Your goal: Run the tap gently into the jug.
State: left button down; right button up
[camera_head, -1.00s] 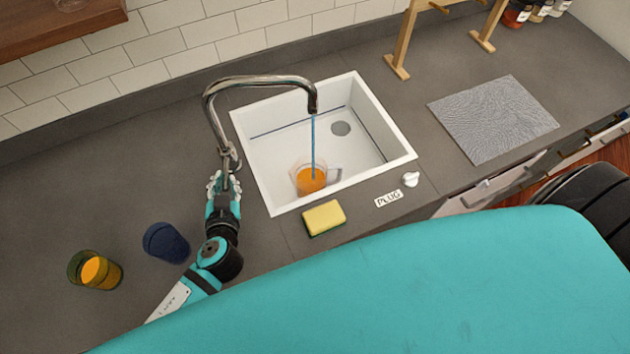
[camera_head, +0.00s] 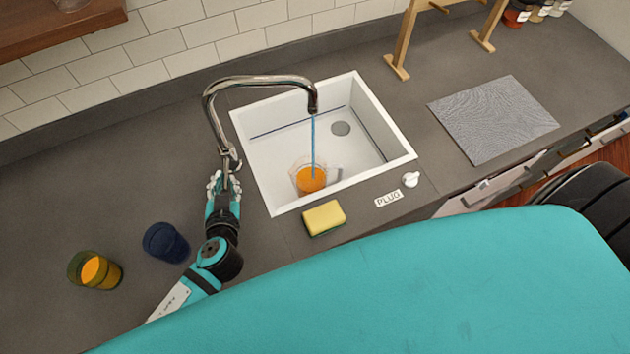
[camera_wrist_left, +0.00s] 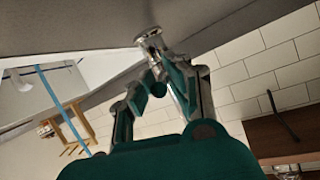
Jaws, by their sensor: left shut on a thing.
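The chrome tap (camera_head: 262,82) arches over the white sink (camera_head: 258,180). A thin blue stream of water (camera_head: 313,140) runs from its spout into the clear jug (camera_head: 309,177), which stands in the sink's near part and shows orange inside. My left gripper (camera_head: 225,180) is shut on the tap's lever at the base of the tap, left of the sink. In the left wrist view the fingers (camera_wrist_left: 156,75) close around the metal lever, and the blue stream (camera_wrist_left: 62,105) shows at left. My right gripper is not in view.
A yellow sponge (camera_head: 324,218), a PLUG label (camera_head: 388,198) and a white knob (camera_head: 411,180) lie along the sink's near side. A blue cup (camera_head: 166,243) and a glass with orange contents (camera_head: 95,270) stand left of my arm. A grey mat (camera_head: 493,118) lies at right.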

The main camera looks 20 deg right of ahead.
pick_arm(q)
jog(key=shift+f, duration=0.1)
jog(key=shift+s+d+f+n+b, duration=0.15)
jog(key=shift+d+n+b, duration=0.15)
jog(key=shift+n+b, duration=0.15)
jog(key=shift+d+n+y+b, duration=0.45)
jog(key=shift+y+b, duration=0.15)
jog(key=shift+y, duration=0.4)
jog(key=shift+d+n+y+b, duration=0.2)
jog(key=shift+n+y+b, duration=0.1)
jog(key=shift+b, duration=0.15)
jog(key=shift+s+d+n+y+b, duration=0.1)
jog(key=shift+d+n+y+b, duration=0.45)
jog(key=shift+b, duration=0.25)
jog(key=shift+y, duration=0.25)
